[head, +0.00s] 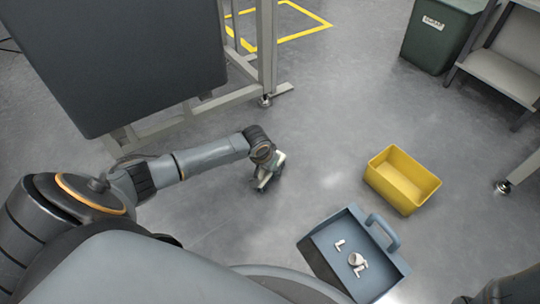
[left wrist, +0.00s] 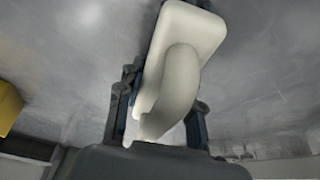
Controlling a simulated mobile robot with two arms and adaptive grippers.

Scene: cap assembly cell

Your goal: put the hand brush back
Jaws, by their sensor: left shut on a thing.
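My left gripper (head: 266,180) hangs above the floor near the middle of the head view. It is shut on a cream-coloured thing, which I take to be the hand brush (head: 278,160). In the left wrist view the hand brush (left wrist: 182,75) shows as a pale block with a curved grip, between the dark fingers of the gripper (left wrist: 158,115). The gripper hides part of it, and I cannot make out bristles. My right gripper is not in view.
A yellow bin (head: 375,182) stands on the floor to the right. A blue-grey tray (head: 325,238) with a handle holds a few metal parts, nearer me. A dark panel on a grey frame (head: 268,50) stands upper left. A green bin (head: 432,45) and shelf are upper right. Floor between is clear.

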